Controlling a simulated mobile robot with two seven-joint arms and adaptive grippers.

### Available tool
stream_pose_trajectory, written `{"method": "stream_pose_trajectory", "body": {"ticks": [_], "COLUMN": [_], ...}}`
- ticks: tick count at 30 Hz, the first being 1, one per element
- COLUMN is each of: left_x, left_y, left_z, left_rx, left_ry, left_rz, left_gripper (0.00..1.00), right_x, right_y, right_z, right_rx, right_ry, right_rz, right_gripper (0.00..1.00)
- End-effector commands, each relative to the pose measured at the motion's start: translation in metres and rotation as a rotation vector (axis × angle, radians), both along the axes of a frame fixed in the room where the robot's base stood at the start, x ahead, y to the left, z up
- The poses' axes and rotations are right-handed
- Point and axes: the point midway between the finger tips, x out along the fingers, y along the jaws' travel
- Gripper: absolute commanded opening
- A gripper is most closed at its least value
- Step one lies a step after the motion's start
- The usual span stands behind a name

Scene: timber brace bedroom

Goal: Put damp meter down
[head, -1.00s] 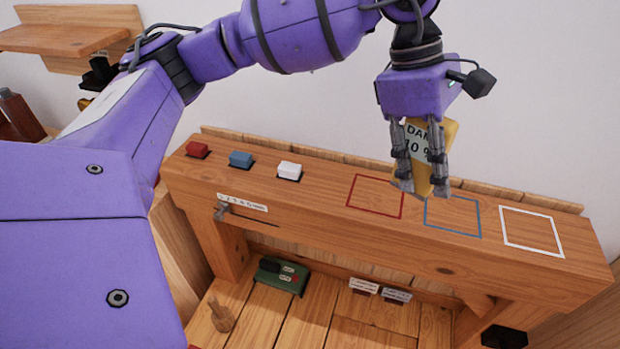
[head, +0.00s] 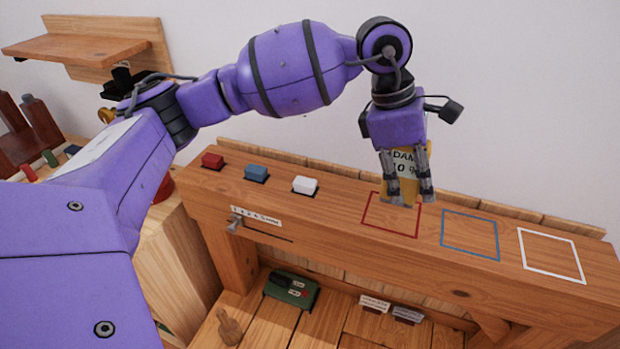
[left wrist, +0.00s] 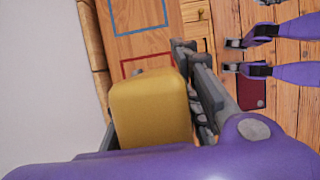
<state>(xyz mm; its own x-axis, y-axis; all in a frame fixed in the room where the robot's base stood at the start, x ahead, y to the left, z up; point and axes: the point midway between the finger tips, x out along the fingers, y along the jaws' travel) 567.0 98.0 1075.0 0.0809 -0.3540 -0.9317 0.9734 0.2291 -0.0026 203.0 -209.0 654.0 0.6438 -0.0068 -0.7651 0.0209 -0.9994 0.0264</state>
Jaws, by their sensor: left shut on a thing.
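My left gripper (head: 407,196) is shut on the yellow damp meter (head: 406,166), whose pale face shows "DAM" and "10 %". The meter is upright in the fingers, in front of the red square outline (head: 365,212) on the wooden beam (head: 330,222). I cannot tell whether its lower end touches the beam. In the left wrist view the meter (left wrist: 150,112) fills the space between the fingers and covers part of the red outline (left wrist: 125,70). My right gripper seems to show in the left wrist view (left wrist: 232,56), with its fingers apart and empty.
A blue outline (head: 470,254) and a white outline (head: 550,280) lie bare to the right. A green box (head: 291,289) lies below.

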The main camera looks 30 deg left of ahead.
Motion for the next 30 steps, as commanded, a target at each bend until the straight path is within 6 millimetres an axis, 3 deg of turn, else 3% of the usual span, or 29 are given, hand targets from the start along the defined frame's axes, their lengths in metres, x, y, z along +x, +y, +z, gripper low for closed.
{"method": "stream_pose_trajectory", "body": {"ticks": [6,11,18,30], "left_x": [0.022,0.028,0.031,0.032], "left_y": [0.003,0.004,0.005,0.005], "left_z": [-0.025,-0.032,-0.063,-0.072], "left_rx": [-0.002,-0.003,-0.001,-0.001], "left_ry": [0.000,-0.001,-0.001,-0.001], "left_rz": [0.001,0.000,0.000,-0.001], "left_gripper": [0.00,0.00,0.00,0.00], "right_x": [0.001,0.003,0.014,0.004], "right_y": [0.000,0.001,0.002,0.001], "right_z": [0.000,0.001,0.011,0.006], "right_rx": [0.001,0.001,0.003,0.002], "right_ry": [0.000,-0.005,-0.026,-0.009], "right_rz": [0.001,0.002,0.003,0.001], "right_gripper": [0.40,0.40,0.40,0.40]}}
